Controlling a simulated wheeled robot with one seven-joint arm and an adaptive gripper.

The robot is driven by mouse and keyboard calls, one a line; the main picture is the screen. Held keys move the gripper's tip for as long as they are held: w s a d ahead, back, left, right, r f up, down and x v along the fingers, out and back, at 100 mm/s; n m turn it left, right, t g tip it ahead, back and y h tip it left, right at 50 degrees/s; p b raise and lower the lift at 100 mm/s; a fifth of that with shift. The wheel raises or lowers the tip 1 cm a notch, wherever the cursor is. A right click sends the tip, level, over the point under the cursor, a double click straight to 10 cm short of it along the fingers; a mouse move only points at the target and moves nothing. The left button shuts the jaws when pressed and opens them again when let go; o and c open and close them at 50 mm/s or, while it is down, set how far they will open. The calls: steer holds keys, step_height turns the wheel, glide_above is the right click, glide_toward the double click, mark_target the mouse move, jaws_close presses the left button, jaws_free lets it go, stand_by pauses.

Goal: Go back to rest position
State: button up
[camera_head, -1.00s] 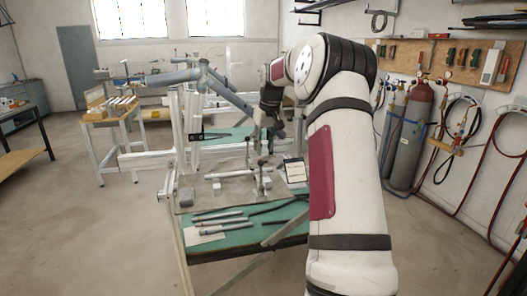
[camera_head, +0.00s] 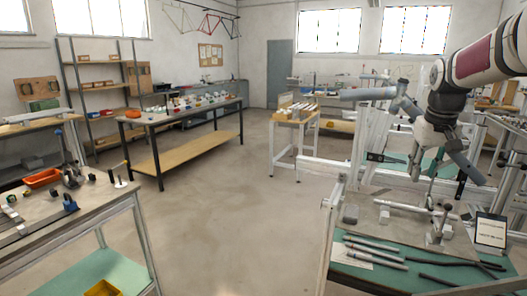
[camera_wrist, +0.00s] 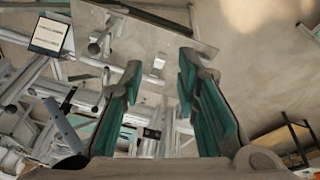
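My gripper (camera_wrist: 160,66) shows in the wrist view with its two teal-padded fingers spread apart and nothing between them. In the head view my arm reaches in from the upper right, and its dark wrist end hangs over the frame jig (camera_head: 340,190). The fingers cannot be made out clearly there against the jig's tubes. A thick blue-grey tube (camera_head: 368,94) lies across the jig's upper left, close to my wrist. In the wrist view the grey jig plate (camera_wrist: 160,28) lies beyond the fingertips.
Open floor (camera_head: 235,225) lies between the workbench and the jig.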

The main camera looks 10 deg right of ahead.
steer(key=s+a+r+n+t, duration=0.1)
steer(key=s+a+r, duration=0.1)
steer(key=s+a, duration=0.5)
steer(key=s+a+r, duration=0.2)
steer(key=s+a, duration=0.3)
steer(key=a, duration=0.5)
steer(key=s+a+f, duration=0.3)
steer(key=s+a, duration=0.1)
steer(key=s, duration=0.4)
steer(key=s+a+f+n+t+y, duration=0.1)
steer(key=s+a+f, duration=0.2)
steer(key=s+a, duration=0.2)
steer(key=s, duration=0.3)
steer(key=shift+s+a+y, duration=0.2)
steer(key=shift+s+y, duration=0.1)
steer(key=shift+s, duration=0.1)
